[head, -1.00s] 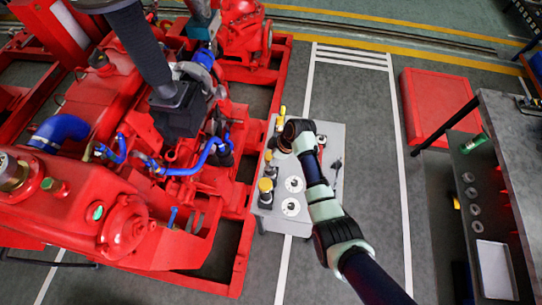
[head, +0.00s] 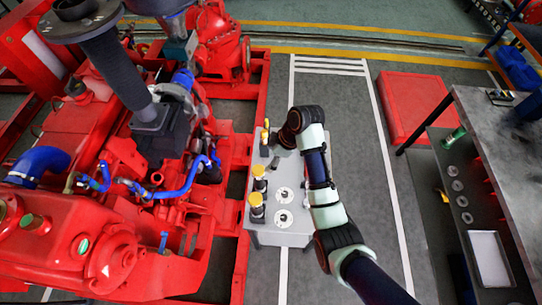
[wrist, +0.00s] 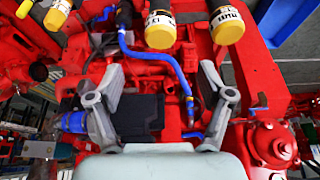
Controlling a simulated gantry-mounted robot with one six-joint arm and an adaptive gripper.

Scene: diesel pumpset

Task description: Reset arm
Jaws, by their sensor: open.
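My arm reaches in from the lower right of the head view, with its wrist above the grey cart (head: 297,238). In the wrist view my gripper (wrist: 160,88) has its two grey fingers spread wide, with nothing between them. Behind the fingers are the red engine, a black block (wrist: 138,117) and a blue hose (wrist: 150,57). The engine looks farther off than the fingers. In the head view the gripper is largely hidden by my wrist.
The red pumpset (head: 110,180) fills the left. A red box (head: 412,100) lies behind, and a grey workbench (head: 505,130) stands right. Marked floor between cart and bench is clear.

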